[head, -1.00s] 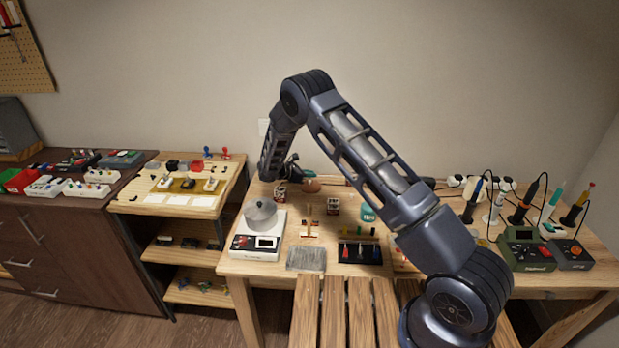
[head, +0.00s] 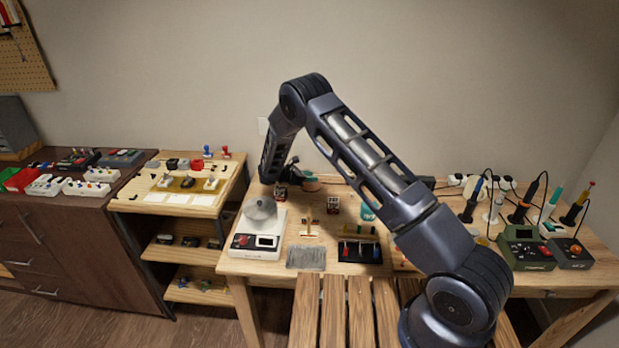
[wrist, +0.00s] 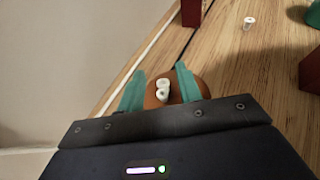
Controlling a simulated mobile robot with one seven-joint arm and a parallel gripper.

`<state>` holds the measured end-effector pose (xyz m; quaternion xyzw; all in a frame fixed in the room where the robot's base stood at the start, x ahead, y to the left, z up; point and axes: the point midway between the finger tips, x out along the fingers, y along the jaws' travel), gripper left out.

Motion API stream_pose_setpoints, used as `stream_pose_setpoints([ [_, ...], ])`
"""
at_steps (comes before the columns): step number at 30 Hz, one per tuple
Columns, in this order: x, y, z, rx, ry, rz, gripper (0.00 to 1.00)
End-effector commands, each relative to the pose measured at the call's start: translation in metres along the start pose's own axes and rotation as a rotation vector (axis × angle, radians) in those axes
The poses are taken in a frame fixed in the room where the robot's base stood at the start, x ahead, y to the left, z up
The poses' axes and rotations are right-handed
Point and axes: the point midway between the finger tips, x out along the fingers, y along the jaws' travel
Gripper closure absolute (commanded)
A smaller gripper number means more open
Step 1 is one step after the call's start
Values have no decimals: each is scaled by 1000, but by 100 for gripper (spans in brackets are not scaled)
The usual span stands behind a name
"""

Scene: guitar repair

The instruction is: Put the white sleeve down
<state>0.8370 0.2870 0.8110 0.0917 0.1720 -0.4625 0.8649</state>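My gripper (wrist: 160,85) has teal fingers that stand apart, one on each side of a round brown dish (wrist: 200,88). Two small white sleeves (wrist: 162,90) show between the fingers, over or in the dish, and neither finger clearly touches them. Another white sleeve (wrist: 249,22) stands alone on the wooden table in the wrist view. In the head view the brown dish (head: 312,185) is at the back of the workbench, with my gripper (head: 307,175) just above it. The sleeves are too small to make out there.
Dark red boxes (wrist: 191,12) stand near the dish, one also at the right edge (wrist: 311,72). A scale with a grey pan (head: 258,240) is at the bench's front left. A black tool rack (head: 360,251) is at the front. The wall runs close behind the bench.

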Motion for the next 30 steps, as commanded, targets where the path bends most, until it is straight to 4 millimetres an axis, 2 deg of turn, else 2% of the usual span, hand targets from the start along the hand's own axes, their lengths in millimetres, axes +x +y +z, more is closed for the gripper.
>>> stream_pose_setpoints([
  [6, -6, 0, 7, 1, 1, 1, 65],
  [21, -95, 0, 6, 0, 0, 2, 65],
  [24, -108, 0, 6, 1, 0, 1, 65],
  [30, -121, 0, 6, 1, 0, 0, 65],
])
